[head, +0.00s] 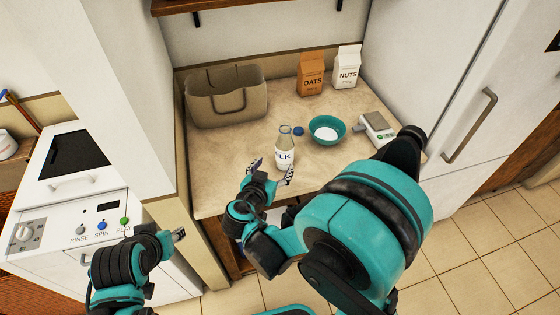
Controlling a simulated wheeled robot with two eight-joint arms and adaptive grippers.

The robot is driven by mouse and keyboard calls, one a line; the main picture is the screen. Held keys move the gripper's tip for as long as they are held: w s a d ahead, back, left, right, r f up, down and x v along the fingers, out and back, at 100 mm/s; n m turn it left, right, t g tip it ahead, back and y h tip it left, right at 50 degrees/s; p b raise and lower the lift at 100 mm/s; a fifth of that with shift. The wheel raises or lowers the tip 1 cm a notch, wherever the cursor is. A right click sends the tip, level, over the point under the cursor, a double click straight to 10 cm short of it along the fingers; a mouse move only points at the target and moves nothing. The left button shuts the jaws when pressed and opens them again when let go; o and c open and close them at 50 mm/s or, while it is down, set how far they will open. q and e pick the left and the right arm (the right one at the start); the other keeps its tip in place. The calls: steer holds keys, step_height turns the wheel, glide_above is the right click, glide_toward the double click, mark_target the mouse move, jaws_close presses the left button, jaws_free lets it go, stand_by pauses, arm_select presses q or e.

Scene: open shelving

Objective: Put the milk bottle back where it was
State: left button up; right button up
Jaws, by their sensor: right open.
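The milk bottle (284,158) stands upright on the counter (230,160), a little behind the front edge. It is clear at the top with a white lower part lettered MILK, and its mouth looks uncapped. A small blue cap (298,131) lies just behind it. My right gripper (272,169) is open at the bottle's near side, one finger left of it and the other by its lower right. I cannot tell whether a finger touches it. My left gripper (180,236) is low at the left, in front of the washer, away from the bottle; its jaws are unclear.
A teal bowl (341,129) with white contents stands right of the bottle. A scale (376,125) is farther right, beside the fridge (425,75). A beige bag (228,104), an oats carton (311,75) and a nuts carton (346,68) stand at the back.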

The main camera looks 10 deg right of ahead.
steer(key=s+d+r+n+g+y, duration=0.2)
steer(key=s+d+n+y, duration=0.1)
steer(key=s, duration=0.5)
steer(key=s+d+r+n+g+y, duration=0.1)
steer(key=s+d+n+g+y, duration=0.1)
steer(key=s, duration=0.6)
steer(key=shift+s+d+r+n+y, duration=0.3)
steer(key=shift+d+n+y, duration=0.35)
steer(key=shift+y, duration=0.45)
